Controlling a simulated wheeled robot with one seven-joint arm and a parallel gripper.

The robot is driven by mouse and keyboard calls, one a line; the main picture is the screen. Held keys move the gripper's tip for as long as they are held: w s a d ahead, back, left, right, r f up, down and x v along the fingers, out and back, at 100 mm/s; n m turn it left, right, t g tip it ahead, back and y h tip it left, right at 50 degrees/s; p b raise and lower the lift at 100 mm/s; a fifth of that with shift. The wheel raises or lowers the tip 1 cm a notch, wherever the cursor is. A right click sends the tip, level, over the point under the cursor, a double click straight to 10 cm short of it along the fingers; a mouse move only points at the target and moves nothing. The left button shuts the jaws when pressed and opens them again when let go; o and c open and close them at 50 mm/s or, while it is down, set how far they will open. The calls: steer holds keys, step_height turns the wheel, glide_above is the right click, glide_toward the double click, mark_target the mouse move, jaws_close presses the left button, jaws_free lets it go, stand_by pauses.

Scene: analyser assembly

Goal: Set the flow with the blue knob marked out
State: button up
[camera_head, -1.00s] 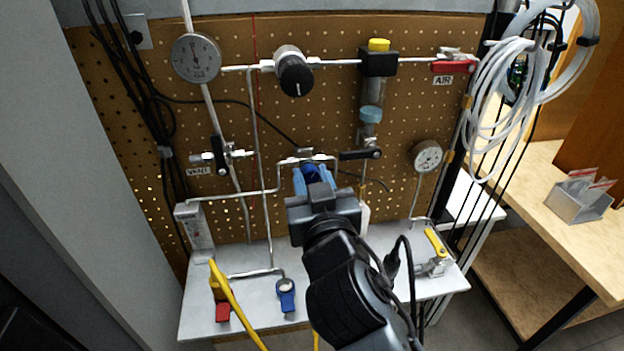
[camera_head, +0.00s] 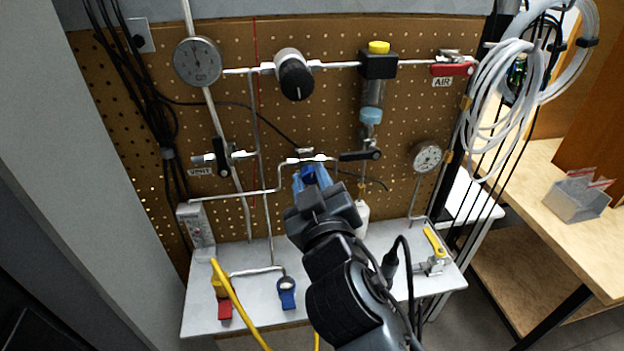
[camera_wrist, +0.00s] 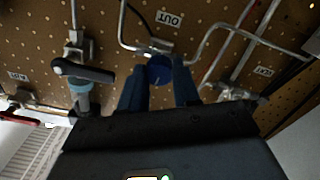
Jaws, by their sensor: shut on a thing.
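The blue knob (camera_wrist: 158,70) sits on a bent metal tube below a label reading OUT (camera_wrist: 168,18) in the wrist view. My gripper (camera_wrist: 160,85) has its two blue fingers on either side of the knob, shut on it. In the head view my gripper (camera_head: 312,178) reaches up to the pegboard at the middle, and its fingers and body hide most of the knob. The knob's pointer mark is too small to read.
A black-handled valve (camera_head: 360,155) is close right of my gripper. A round gauge (camera_head: 427,156) hangs further right, and a black regulator knob (camera_head: 296,78) is above. A white shelf (camera_head: 255,258) with small valves lies below.

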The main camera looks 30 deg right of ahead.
steer(key=o, duration=1.1)
steer(key=shift+c, duration=0.2)
steer(key=b+v, duration=0.2)
steer(key=v, duration=0.6)
